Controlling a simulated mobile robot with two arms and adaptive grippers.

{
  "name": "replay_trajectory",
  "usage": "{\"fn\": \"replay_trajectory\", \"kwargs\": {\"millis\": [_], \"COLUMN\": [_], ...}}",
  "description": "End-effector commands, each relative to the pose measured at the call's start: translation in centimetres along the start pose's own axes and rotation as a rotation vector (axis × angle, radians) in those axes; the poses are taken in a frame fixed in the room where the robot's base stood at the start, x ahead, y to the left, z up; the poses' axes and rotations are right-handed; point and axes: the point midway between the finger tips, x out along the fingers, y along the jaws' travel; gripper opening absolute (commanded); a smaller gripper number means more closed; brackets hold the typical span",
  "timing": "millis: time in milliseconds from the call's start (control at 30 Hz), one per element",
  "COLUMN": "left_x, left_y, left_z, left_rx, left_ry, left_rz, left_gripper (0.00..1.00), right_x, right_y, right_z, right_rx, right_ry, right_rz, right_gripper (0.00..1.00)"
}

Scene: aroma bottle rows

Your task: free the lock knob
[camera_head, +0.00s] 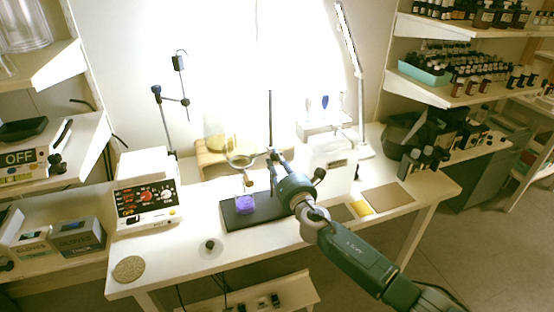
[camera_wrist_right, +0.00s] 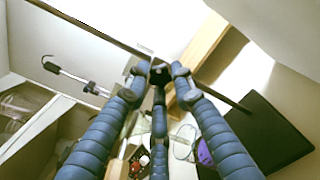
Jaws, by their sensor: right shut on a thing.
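A retort stand with a dark upright rod (camera_head: 270,115) rises from a black base plate (camera_head: 270,208) on the white table. A ring (camera_head: 240,160) sticks out to the left of the rod. My right gripper (camera_head: 274,157) reaches the rod at about the ring's height. In the right wrist view its blue fingers (camera_wrist_right: 158,75) are shut around a small dark knob (camera_wrist_right: 160,74) beside the rod (camera_wrist_right: 215,90). The fingers partly cover the knob, so whether it is loose cannot be told. My left gripper is not in view.
A glass with purple liquid (camera_head: 245,202) stands on the base plate below the ring. A round cork mat (camera_head: 129,269) and a small dark-knobbed item (camera_head: 210,246) lie near the front edge.

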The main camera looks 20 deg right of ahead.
Motion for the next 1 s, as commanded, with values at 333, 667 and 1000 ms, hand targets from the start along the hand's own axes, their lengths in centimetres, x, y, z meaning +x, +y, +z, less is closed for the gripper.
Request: {"fn": "replay_trajectory", "kwargs": {"millis": [333, 667, 1000], "left_x": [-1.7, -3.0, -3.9], "left_y": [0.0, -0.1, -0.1], "left_z": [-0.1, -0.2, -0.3], "left_rx": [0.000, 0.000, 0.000], "left_ry": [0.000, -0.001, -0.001], "left_rz": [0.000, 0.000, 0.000], "left_gripper": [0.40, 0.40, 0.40], "right_x": [0.2, 0.2, 0.2], "right_y": [0.0, 0.1, 0.1], "right_z": [0.9, 0.8, 0.6], "right_rx": [-0.331, -0.624, -0.820], "right_ry": [-0.010, -0.009, -0.009], "right_rz": [-0.006, -0.008, -0.008], "right_gripper": [0.00, 0.00, 0.00]}}
